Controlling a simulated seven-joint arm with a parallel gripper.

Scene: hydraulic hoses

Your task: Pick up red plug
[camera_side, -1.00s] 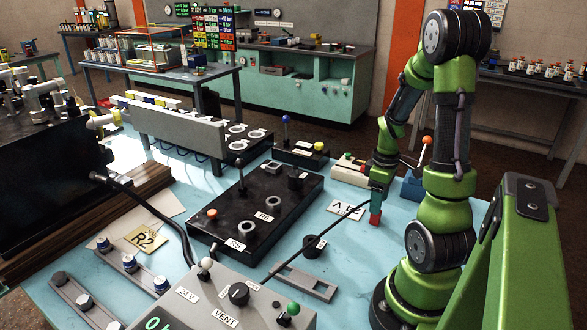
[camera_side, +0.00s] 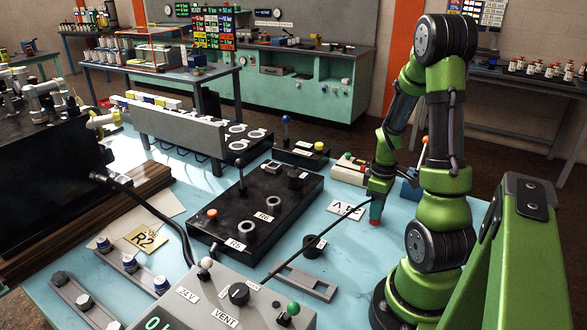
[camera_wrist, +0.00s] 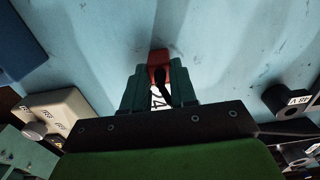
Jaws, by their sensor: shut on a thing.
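The red plug (camera_side: 376,221) is a small red block at the right of the blue table, low at the table surface in the side view; I cannot tell whether it touches the table. My gripper (camera_side: 377,206) points down with its green fingers around the upper part of the plug. In the wrist view the red plug (camera_wrist: 158,57) shows between the tips of my gripper (camera_wrist: 160,72), which is shut on it. A thin black hose (camera_side: 325,236) runs from near the plug toward the lower left. The plug's upper part is hidden by the fingers.
A black block with ports (camera_side: 255,215) lies left of the gripper. A black ring (camera_side: 314,246) and a control box (camera_side: 225,300) are nearer the camera.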

